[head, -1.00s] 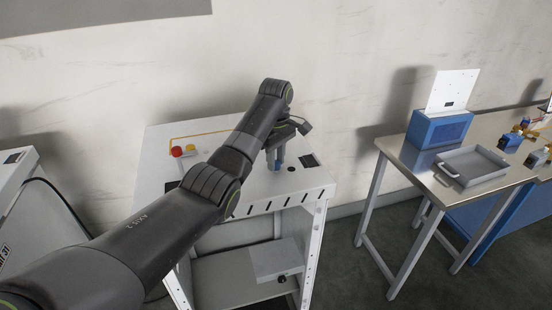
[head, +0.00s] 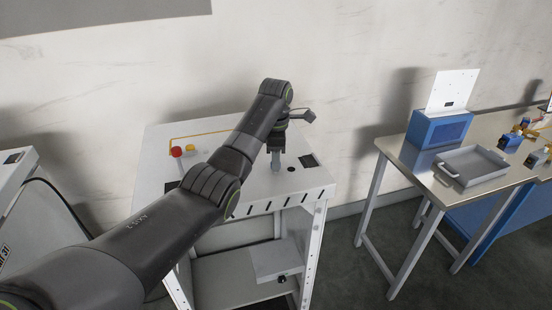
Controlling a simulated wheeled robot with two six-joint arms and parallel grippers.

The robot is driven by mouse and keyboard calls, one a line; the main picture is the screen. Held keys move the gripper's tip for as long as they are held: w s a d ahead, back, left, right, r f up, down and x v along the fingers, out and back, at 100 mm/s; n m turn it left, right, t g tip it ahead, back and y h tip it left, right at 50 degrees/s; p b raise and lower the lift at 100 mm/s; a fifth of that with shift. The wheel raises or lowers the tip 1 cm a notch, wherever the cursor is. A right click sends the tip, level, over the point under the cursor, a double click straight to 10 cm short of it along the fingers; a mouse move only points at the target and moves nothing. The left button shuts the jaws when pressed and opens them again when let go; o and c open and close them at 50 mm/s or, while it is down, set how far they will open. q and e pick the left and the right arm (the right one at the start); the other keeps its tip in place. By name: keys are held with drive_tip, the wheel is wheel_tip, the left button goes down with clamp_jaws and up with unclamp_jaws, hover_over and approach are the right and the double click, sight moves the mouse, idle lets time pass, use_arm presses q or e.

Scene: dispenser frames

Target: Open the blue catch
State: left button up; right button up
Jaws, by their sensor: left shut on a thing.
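My left gripper (head: 276,168) points down onto the top of the white dispenser stand (head: 240,190). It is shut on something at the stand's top. The blue catch cannot be made out now. It seems to be hidden behind or between the fingers. My right gripper is not in view.
A metal table (head: 410,158) to the right holds a grey tray (head: 472,166), a blue box (head: 440,130) and several small blue and orange items. Floor shows between stand and table.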

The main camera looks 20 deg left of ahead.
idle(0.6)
use_arm(q)
drive_tip(key=o, duration=1)
drive_tip(key=shift+a, duration=0.1)
drive_tip(key=shift+r, duration=0.1)
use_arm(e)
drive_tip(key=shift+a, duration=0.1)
